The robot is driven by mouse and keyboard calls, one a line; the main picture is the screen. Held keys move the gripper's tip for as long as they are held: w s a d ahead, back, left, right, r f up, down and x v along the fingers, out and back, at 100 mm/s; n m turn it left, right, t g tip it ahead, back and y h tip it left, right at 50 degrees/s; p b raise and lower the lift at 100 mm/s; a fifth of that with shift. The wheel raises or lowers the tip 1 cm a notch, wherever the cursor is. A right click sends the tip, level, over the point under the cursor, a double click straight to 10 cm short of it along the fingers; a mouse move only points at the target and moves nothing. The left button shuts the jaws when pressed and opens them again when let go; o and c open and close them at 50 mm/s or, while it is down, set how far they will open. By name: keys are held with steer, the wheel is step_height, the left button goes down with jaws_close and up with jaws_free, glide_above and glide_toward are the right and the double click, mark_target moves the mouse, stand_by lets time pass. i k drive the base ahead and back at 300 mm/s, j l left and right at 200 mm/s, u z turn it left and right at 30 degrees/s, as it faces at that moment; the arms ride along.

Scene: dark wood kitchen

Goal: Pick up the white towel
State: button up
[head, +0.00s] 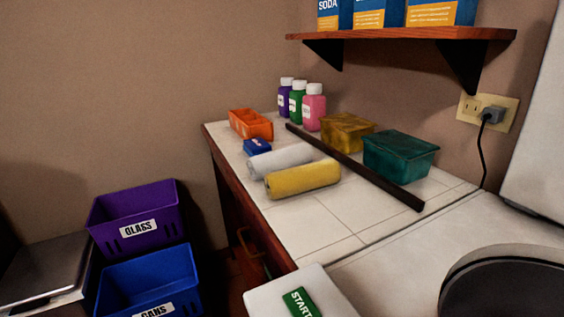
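The white towel (280,161) is a rolled, pale grey-white cylinder lying on the tiled counter (310,225). A rolled yellow towel (303,180) lies just in front of it, nearly parallel and very close. I cannot tell whether the two rolls touch. The yellow roll hides part of the white towel's near side. A small blue item (257,147) lies close behind the white towel's left end. My gripper is not in view.
A long dark bar (355,168) lies behind the towels, before yellow (347,132) and green (400,155) tubs. An orange bin (250,124) and several bottles (298,104) stand behind. A shelf (400,34) overhangs. Purple (135,216) and blue (150,283) bins stand left. Front tiles are clear.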

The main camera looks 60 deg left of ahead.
mark_target(300, 154)
steer(key=u, duration=1.6)
